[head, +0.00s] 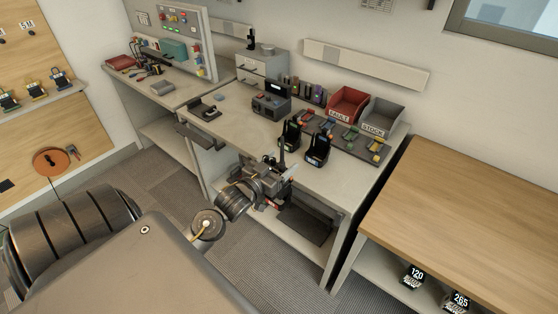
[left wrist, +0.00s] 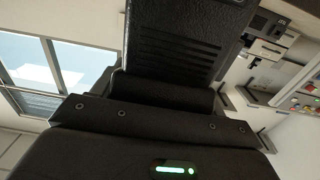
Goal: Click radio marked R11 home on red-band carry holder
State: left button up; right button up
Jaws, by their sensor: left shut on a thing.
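My left gripper (head: 273,178) is at the front edge of the middle bench, shut on a dark radio with an upright antenna (head: 282,150). The radio's ribbed black body (left wrist: 178,45) fills the top middle of the left wrist view; I cannot read any mark on it. Behind the gripper, several small holders with coloured bands lie in a row on a dark strip. The red-banded one (head: 307,114) is at the row's left end, apart from the gripper. My right gripper is not in view.
Two black radios (head: 292,134) (head: 317,149) stand upright close to my gripper. A red FAULT bin (head: 347,103) and a grey STOCK bin (head: 380,118) stand at the back. A dark box with a display (head: 271,104) sits left of the row. The wooden table (head: 470,205) is bare on top.

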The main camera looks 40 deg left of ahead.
pick_arm(q)
jog(key=shift+r+p, duration=0.1)
jog(key=shift+p, duration=0.25)
jog(key=shift+f+b, duration=1.7)
jog(key=shift+f, duration=1.1)
dwell(0.9)
jog(key=o, duration=1.7)
jog(key=shift+o, duration=0.2)
jog(key=shift+f, duration=0.1)
jog(key=s+b, duration=0.1)
jog(key=s, duration=1)
jog(key=shift+d+b, duration=0.15)
jog(key=shift+b, duration=0.25)
